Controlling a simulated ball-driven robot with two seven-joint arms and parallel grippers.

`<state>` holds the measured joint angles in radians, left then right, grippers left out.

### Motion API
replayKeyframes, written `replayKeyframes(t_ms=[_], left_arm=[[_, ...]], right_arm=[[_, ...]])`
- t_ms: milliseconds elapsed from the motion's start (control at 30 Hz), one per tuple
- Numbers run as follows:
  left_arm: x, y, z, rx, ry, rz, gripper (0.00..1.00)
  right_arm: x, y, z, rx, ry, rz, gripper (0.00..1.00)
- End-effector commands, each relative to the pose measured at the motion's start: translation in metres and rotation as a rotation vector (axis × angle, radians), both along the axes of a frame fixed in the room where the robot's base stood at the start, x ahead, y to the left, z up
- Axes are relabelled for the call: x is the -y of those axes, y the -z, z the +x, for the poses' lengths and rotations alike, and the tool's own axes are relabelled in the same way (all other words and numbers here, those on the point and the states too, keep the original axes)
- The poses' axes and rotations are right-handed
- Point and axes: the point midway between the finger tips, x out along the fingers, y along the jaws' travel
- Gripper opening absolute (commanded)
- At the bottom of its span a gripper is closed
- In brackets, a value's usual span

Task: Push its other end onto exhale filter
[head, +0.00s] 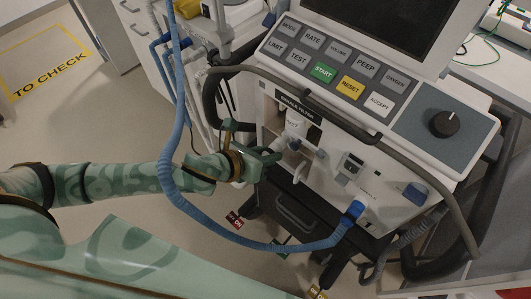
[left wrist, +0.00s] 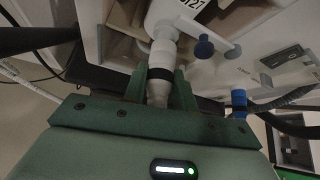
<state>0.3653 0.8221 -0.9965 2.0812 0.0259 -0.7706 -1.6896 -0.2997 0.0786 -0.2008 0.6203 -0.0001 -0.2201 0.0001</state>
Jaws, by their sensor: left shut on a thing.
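The white exhale filter (head: 295,130) sits in the open bay under the "EXHALE FILTER" label. In the left wrist view the filter (left wrist: 175,15) is at the top, its pale spout pointing down toward me. My left gripper (head: 276,155) is just in front of the bay. In the left wrist view its green fingers (left wrist: 158,92) are shut around a pale hose end (left wrist: 157,94), with a black band just above. The hose end lines up with the spout and appears to meet it; I cannot tell how far it is on. My right gripper is not in view.
A blue corrugated hose (head: 176,130) hangs across my left arm and loops to a blue connector (head: 353,209) on the ventilator front. The button panel (head: 330,65) and grey rail (head: 350,125) are above and beside the bay. Open floor (head: 110,130) lies left.

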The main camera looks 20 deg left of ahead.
Motion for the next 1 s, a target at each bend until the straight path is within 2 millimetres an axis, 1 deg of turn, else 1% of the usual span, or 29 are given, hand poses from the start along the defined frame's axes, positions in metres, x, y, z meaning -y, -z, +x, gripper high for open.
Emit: replayKeyframes(t_ms=[1000], left_arm=[[0.007, -0.001, 0.019, 0.001, 0.001, -0.001, 0.00]], right_arm=[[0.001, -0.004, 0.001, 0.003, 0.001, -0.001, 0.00]])
